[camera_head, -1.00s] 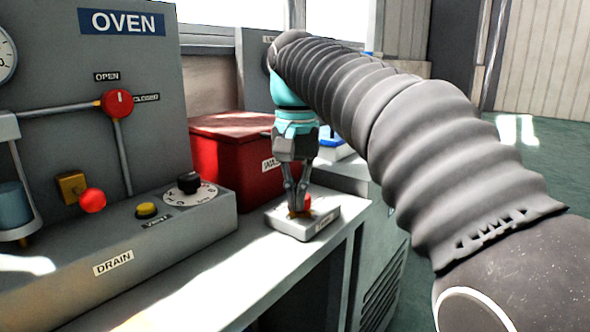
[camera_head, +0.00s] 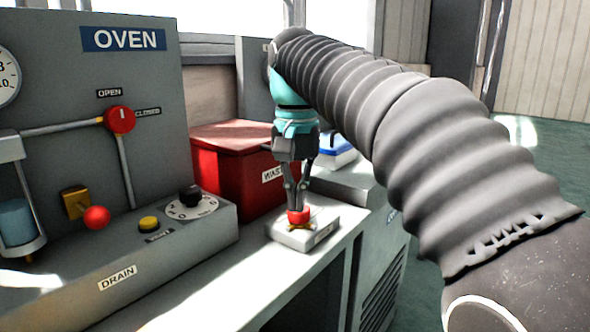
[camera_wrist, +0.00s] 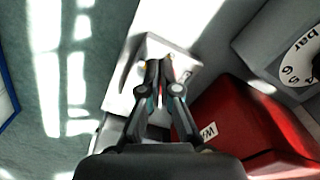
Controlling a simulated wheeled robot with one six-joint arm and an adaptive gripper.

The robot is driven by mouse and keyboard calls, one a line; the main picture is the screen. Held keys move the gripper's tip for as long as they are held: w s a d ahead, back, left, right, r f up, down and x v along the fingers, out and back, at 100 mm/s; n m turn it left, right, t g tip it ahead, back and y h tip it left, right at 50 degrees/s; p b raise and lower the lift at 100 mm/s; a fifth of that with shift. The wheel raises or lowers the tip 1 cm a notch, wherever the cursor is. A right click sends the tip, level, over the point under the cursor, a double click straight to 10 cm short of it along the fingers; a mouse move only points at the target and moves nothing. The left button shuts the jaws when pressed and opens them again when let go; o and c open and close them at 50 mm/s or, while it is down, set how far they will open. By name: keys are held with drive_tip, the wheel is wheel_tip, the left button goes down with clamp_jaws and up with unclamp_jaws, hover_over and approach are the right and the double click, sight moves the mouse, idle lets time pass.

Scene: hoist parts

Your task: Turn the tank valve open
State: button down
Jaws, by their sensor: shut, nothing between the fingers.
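A small pale box (camera_head: 290,238) with a red knob (camera_head: 298,217) on top stands near the end of the grey bench. I take it for the tank valve, but the label on its side is too small to read. My gripper (camera_head: 298,207) points straight down at the red knob, its fingers close together with nothing visibly held. The fingertips are right at the knob; I cannot tell whether they touch it. In the wrist view my gripper (camera_wrist: 160,88) is over the pale box (camera_wrist: 155,48), and the fingers largely hide the valve.
A red waste bin (camera_head: 228,165) stands just behind the pale box. The oven panel (camera_head: 60,100) at left carries a red OPEN/CLOSED valve (camera_head: 120,119), a red ball knob (camera_head: 96,217) and a dial (camera_head: 191,205). The bench surface (camera_head: 215,285) in front is clear.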

drive_tip(key=shift+r, duration=1.6)
drive_tip(key=shift+c, duration=1.6)
unclamp_jaws()
drive_tip(key=shift+d, duration=0.1)
drive_tip(key=s+d+r, duration=0.2)
drive_tip(key=s+d, duration=0.2)
drive_tip(key=d, duration=0.1)
drive_tip(key=shift+s+d, duration=0.15)
drive_tip(key=s+d+f+t, duration=0.2)
drive_tip(key=s+d+f, duration=0.1)
drive_tip(key=f, duration=0.5)
drive_tip(key=s+d+f+n+t, duration=0.1)
drive_tip(key=s+d+f, duration=0.2)
drive_tip(key=s+f, duration=0.3)
drive_tip(key=s+d+f+t, duration=0.2)
drive_tip(key=s+d+f, duration=0.2)
drive_tip(key=f, duration=0.8)
drive_tip(key=shift+s+n+t, duration=0.25)
drive_tip(key=shift+n+t, duration=0.05)
